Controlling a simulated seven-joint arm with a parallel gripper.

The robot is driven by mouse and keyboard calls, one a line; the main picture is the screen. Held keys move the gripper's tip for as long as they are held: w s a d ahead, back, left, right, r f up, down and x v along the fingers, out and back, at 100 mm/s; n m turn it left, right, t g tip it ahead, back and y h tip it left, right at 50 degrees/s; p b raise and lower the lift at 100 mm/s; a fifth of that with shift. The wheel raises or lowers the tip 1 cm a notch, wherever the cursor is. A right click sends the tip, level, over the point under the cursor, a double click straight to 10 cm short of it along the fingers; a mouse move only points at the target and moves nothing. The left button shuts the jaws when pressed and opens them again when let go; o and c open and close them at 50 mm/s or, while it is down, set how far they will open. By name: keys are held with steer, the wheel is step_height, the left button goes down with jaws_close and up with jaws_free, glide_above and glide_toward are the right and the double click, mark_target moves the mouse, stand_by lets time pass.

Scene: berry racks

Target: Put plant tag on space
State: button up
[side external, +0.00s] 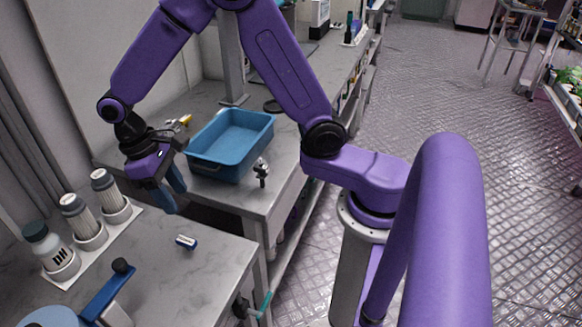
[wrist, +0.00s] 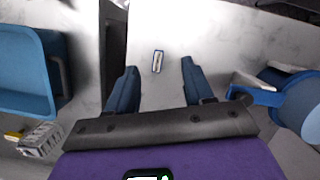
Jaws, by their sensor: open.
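A small white tag with dark blue edges (side external: 186,242), which looks like the plant tag, lies flat on the near grey marbled table (side external: 215,262). In the wrist view the tag (wrist: 158,61) shows between and just beyond my two blue fingers, with bare tabletop around it. My gripper (side external: 168,196) points down with its fingers apart and empty. It hangs above the table, up and left of the tag in the side view. Nothing marked as a space can be made out.
A blue-handled device (side external: 107,290) stands at the front. A blue bin (side external: 232,142) sits on the farther bench, across a gap. The tabletop around the tag is clear.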

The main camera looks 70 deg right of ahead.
steer(key=s+d+r+n+t, duration=0.1)
steer(key=s+d+n, duration=0.3)
steer(key=s, duration=0.7)
steer(key=s+d+r+n+t+y, duration=0.1)
steer(key=s+d+r+n, duration=0.3)
steer(key=s, duration=0.7)
steer(key=shift+s+d+r+n+t, duration=0.15)
steer(key=shift+d+r+n+t, duration=0.25)
steer(key=shift+d+t, duration=0.1)
